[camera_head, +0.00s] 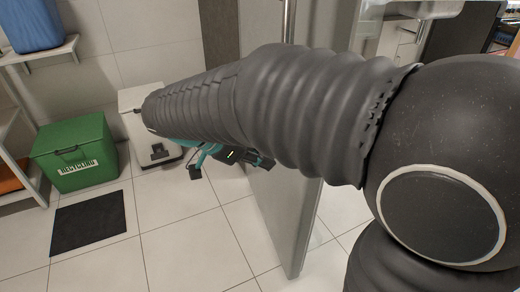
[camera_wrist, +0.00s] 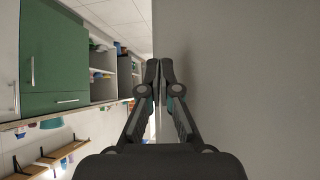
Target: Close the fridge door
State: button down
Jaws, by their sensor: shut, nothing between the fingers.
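The fridge door (camera_head: 291,225) appears to be the tall grey panel standing open in the middle of the head view. Its lower corner shows above the floor tiles, and my arm covers much of it. A plain grey surface, probably this door, fills the right of the wrist view (camera_wrist: 250,80). My gripper (camera_wrist: 160,82) is shut and empty, with its fingertips together at the left edge of that surface. I cannot tell whether they touch it. In the head view my gripper is mostly hidden behind my arm, left of the door panel.
A green recycling bin (camera_head: 76,155), a white bin (camera_head: 150,120) and a dark mat (camera_head: 88,222) are at the left. A blue container (camera_head: 33,25) sits on a shelf (camera_head: 42,52) above. A green cabinet (camera_wrist: 55,55) shows in the wrist view.

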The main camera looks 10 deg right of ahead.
jog(key=w+d+f, duration=0.1)
jog(key=d+f, duration=0.2)
jog(key=d, duration=0.4)
jog(key=shift+d, duration=0.2)
jog(key=shift+w, duration=0.1)
